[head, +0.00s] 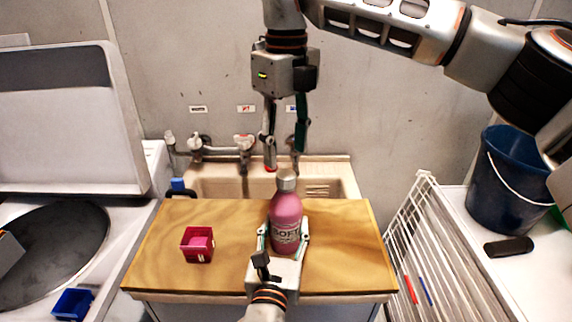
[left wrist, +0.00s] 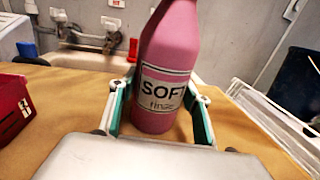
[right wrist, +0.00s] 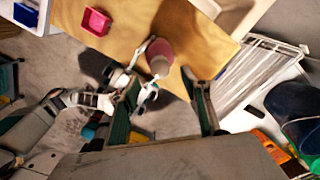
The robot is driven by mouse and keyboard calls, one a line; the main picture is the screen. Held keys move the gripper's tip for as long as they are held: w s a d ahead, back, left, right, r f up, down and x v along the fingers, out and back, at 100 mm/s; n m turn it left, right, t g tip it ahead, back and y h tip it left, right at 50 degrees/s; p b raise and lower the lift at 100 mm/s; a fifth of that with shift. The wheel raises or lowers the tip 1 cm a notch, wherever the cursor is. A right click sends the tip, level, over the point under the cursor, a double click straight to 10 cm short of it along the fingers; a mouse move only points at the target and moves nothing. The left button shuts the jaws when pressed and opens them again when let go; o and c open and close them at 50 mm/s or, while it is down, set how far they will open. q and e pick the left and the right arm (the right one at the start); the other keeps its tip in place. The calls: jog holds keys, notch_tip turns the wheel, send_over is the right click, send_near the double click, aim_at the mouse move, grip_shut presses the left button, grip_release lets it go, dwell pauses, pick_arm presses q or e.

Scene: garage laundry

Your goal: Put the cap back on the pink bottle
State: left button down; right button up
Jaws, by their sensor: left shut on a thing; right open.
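The pink bottle (head: 286,220) stands upright on the wooden board, its "SOFT" label facing me; it also shows in the left wrist view (left wrist: 165,60). A grey cap (head: 286,181) sits on its neck, and its pale top shows in the right wrist view (right wrist: 160,66). I cannot tell how tightly it sits. My left gripper (head: 283,236) is shut around the bottle's lower body, one finger on each side. My right gripper (head: 282,163) points down above the cap, open and empty, apart from it. The bottle's top is out of the left wrist view.
A red box (head: 197,257) with a pink thing inside stands on the wooden board (head: 345,250), left of the bottle. Behind are a sink (head: 225,188) and taps (head: 243,142). A white rack (head: 420,230) and blue bucket (head: 500,190) are at right.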

notch_tip(320, 180, up, 6)
dwell(0.4)
pick_arm(q)
jog(key=c, duration=1)
grip_release()
jog(key=shift+o, duration=0.2)
jog(key=s, duration=0.4)
jog(key=s+a, duration=0.1)
jog(key=s, duration=0.7)
jog(key=shift+a, duration=0.4)
